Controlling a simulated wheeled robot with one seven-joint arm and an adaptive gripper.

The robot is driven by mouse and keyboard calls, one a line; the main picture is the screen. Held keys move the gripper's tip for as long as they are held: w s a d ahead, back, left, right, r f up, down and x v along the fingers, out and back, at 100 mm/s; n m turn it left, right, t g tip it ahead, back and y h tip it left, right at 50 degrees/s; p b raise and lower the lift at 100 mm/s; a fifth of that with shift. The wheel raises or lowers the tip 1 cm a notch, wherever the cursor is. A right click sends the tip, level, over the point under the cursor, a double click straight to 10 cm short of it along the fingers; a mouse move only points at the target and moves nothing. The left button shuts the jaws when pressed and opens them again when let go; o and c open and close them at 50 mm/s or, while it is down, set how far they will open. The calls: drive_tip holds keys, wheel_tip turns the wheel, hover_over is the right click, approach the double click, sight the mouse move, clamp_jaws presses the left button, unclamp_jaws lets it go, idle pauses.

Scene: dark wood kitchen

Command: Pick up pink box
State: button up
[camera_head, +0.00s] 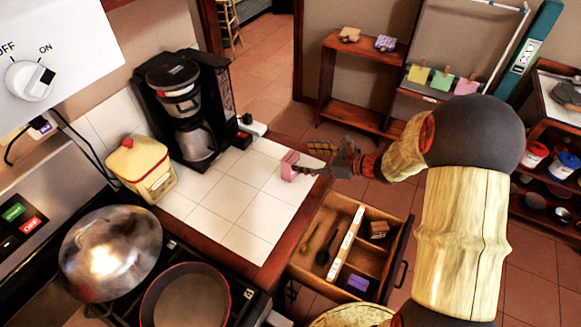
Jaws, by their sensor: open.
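The small pink box (289,163) sits on the white tiled counter, close to its right edge. My gripper (309,160) comes in from the right with its fingers apart, pointing at the box. One fingertip appears very close to the box's right side; I cannot tell whether it touches. Nothing shows held in my gripper. My arm covers much of the right side of the view.
A coffee maker (184,105) and a cream canister (140,168) stand at the back of the counter. Below its right edge, an open drawer (392,222) holds utensils and a purple box (357,284). A metal lid (110,252) and a pan (186,297) are on the stove. The counter's middle is clear.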

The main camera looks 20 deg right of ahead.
sight(291, 157)
drive_tip(key=x, duration=0.2)
drive_tip(key=b+x, duration=0.1)
drive_tip(key=x, duration=0.1)
drive_tip(key=shift+a+f, duration=0.1)
drive_tip(key=shift+f, duration=0.2)
drive_tip(key=shift+c, duration=1.1)
drive_tip(key=shift+r, duration=0.1)
drive_tip(key=c, duration=1.4)
drive_tip(key=shift+c, duration=0.2)
